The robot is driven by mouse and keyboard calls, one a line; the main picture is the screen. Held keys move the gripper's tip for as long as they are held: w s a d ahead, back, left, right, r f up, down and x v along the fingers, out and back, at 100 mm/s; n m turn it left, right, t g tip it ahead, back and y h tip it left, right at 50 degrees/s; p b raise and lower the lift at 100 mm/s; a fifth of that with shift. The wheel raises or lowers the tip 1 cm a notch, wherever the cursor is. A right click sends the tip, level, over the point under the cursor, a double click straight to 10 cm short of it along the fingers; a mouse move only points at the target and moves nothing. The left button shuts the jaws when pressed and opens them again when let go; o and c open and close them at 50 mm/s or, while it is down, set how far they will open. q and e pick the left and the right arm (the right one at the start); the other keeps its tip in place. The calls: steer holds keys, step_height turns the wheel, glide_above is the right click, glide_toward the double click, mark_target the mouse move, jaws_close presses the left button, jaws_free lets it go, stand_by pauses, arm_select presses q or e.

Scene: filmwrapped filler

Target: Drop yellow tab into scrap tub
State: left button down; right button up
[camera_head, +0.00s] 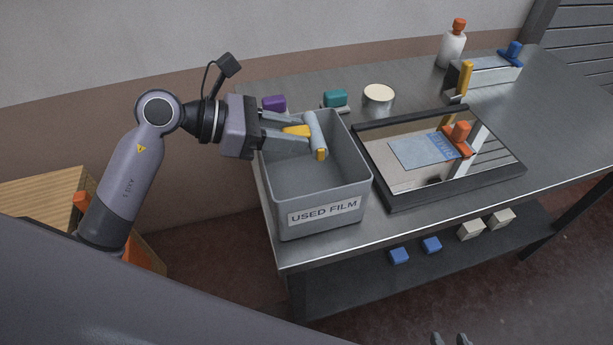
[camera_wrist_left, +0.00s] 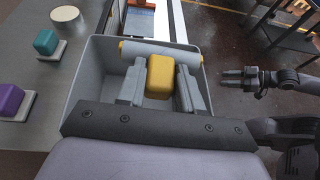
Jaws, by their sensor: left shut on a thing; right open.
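My left gripper (camera_head: 294,137) is shut on the yellow tab (camera_head: 297,130), over the open top of the grey scrap tub (camera_head: 283,205), which is labelled "USED FILM". In the left wrist view the yellow tab (camera_wrist_left: 159,76) sits between the two fingers. A pale film roll or tube (camera_head: 314,131) with a yellow end lies across just beyond the fingertips, also over the tub; I cannot tell how it joins the tab. My right gripper (camera_head: 450,339) is open, low at the bottom edge of the head view, and also shows in the left wrist view (camera_wrist_left: 238,79).
Right of the tub lies a black-framed panel (camera_head: 413,177) with a blue sheet and an orange-handled tool. Purple (camera_head: 273,103) and teal (camera_head: 335,98) blocks and a round tin (camera_head: 378,96) stand behind. A white bottle (camera_head: 452,49) is at the back. Small blocks lie on the lower shelf.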

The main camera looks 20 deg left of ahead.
arm_select(q)
step_height(320, 180, down, 4)
steer(key=shift+r+b, duration=0.25)
steer(key=shift+b, duration=0.6)
steer(key=c, duration=0.7)
jaws_free()
steer(key=shift+o, duration=0.2)
steer(key=shift+a, duration=0.1)
steer(key=b+v, duration=0.1)
steer(key=v, duration=0.6)
